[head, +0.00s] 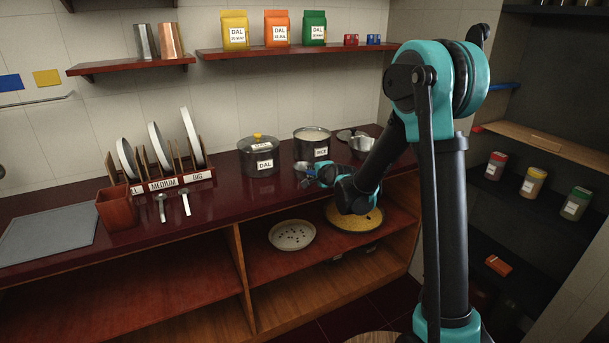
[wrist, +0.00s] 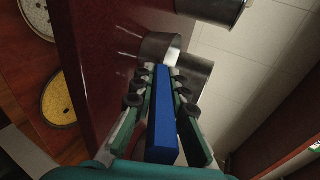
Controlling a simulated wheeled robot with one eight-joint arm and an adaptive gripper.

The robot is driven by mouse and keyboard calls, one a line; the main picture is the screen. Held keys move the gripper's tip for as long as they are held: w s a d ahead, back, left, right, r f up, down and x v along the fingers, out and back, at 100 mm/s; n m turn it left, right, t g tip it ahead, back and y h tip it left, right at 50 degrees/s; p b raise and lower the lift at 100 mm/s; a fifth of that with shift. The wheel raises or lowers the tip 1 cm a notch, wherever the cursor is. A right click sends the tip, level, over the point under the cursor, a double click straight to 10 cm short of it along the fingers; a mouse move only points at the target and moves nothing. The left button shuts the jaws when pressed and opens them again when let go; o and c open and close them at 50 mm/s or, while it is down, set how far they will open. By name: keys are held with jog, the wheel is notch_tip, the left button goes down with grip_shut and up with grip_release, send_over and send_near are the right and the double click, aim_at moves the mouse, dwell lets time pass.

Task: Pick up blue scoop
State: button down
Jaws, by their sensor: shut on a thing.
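My gripper (wrist: 161,82) is shut on the blue handle (wrist: 161,125) of the blue scoop, which lies lengthwise between the fingers in the wrist view. Metal rounded parts (wrist: 160,46) show just beyond the fingertips; I cannot tell fully which belong to the scoop. In the head view my gripper (head: 326,175) is over the counter in front of the pots, with a small metal scoop bowl (head: 302,168) at its left. Whether the scoop touches the counter is unclear.
A lidded DAL pot (head: 260,160) and an open rice pot (head: 312,142) stand close behind my gripper. Smaller metal ware (head: 361,144) is to the right.

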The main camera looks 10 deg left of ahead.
notch_tip(320, 180, up, 20)
dwell(0.6)
dwell(0.9)
